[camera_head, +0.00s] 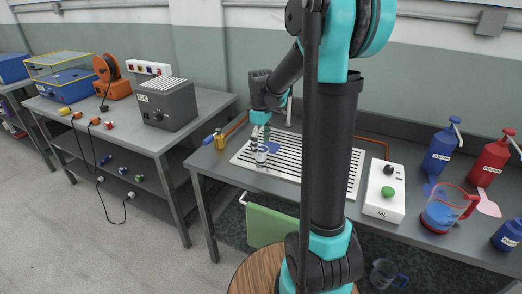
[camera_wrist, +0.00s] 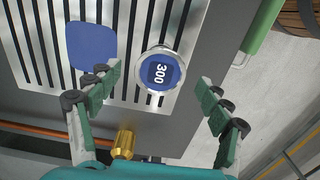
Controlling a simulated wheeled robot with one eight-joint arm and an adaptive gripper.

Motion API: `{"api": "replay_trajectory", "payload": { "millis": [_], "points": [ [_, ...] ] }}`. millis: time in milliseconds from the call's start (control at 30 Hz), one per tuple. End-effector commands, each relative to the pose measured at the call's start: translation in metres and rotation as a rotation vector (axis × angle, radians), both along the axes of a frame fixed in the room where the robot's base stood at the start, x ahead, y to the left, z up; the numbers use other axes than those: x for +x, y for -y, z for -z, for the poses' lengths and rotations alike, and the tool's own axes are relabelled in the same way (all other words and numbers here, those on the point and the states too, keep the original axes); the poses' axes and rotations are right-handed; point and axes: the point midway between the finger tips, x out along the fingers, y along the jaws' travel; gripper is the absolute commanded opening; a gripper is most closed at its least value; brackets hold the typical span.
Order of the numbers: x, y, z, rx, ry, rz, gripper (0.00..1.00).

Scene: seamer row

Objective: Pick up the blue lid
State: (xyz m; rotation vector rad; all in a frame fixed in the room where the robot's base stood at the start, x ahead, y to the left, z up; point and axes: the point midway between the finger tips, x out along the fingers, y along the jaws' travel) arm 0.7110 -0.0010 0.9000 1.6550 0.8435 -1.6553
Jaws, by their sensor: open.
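The blue lid appears to be the round piece with a silver rim and a blue face marked 300 (camera_wrist: 160,72). It rests on a slatted metal drain plate (camera_wrist: 35,45) in the wrist view. My gripper (camera_wrist: 160,76) is open above it, with one finger on each side and a visible gap to both. In the head view my gripper (camera_head: 262,138) hangs low over the left part of the plate, and the lid (camera_head: 261,155) shows just below it. A flat blue rounded square (camera_wrist: 92,45) lies on the plate left of the lid.
A brass fitting (camera_wrist: 123,141) stands near the plate's edge, close to my left finger. A white control box with a green button (camera_head: 384,193), a measuring jug (camera_head: 441,212) and blue and red pump bottles (camera_head: 440,150) stand to the right. The grey bench edge lies close in front.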

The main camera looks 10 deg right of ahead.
Motion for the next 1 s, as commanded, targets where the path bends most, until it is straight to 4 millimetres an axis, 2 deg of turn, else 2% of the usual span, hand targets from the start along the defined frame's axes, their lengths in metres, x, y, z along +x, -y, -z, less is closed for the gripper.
{"api": "replay_trajectory", "payload": {
  "millis": [967,1000],
  "points": [
    [-0.0003,0.0,0.0048,0.0,0.0,0.0,0.79],
    [-0.0002,0.0,0.0047,0.0,0.0,0.0,0.74]
  ]
}}
